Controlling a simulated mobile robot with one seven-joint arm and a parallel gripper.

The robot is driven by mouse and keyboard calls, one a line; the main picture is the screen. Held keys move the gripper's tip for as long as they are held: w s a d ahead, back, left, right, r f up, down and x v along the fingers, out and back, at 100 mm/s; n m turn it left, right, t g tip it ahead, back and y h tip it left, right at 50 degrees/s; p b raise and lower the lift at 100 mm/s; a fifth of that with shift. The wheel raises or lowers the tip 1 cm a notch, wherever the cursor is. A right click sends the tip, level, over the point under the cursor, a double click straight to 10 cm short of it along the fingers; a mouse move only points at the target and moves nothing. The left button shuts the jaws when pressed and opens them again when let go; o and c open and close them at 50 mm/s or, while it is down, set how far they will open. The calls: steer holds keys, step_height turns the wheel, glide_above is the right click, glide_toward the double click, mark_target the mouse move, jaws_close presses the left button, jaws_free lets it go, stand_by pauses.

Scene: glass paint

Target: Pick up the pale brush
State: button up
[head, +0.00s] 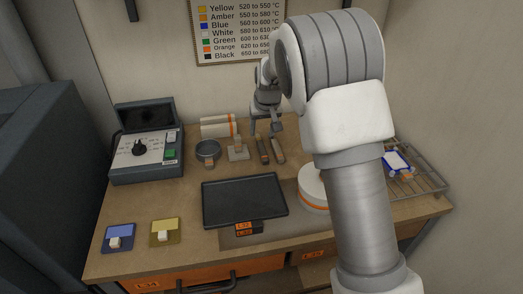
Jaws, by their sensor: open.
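Two slim brush-like items lie side by side at the back middle of the wooden table in the head view. The right one (278,152) looks paler and greyer. The left one (263,153) looks darker and browner. They are too small for me to be sure which is the pale brush. My gripper (265,130) points down just above and behind their far ends, with its fingers apart and nothing seen between them. I cannot tell the exact height of the fingertips over the items.
A small stand (237,152) and a round grey pot (207,150) are left of the brushes. A dark tray (245,201) lies in front. A white round container (311,188) is at right, partly behind my arm. A wire rack (425,181) is far right; a control box (146,155) is left.

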glide_above(262, 148)
steer(key=s, duration=0.2)
step_height(262, 148, down, 5)
steer(key=shift+s+a+r, duration=0.1)
steer(key=x, duration=0.4)
steer(key=shift+d+f, duration=0.3)
steer(key=shift+f, duration=0.4)
steer(key=shift+f, duration=0.25)
jaws_close()
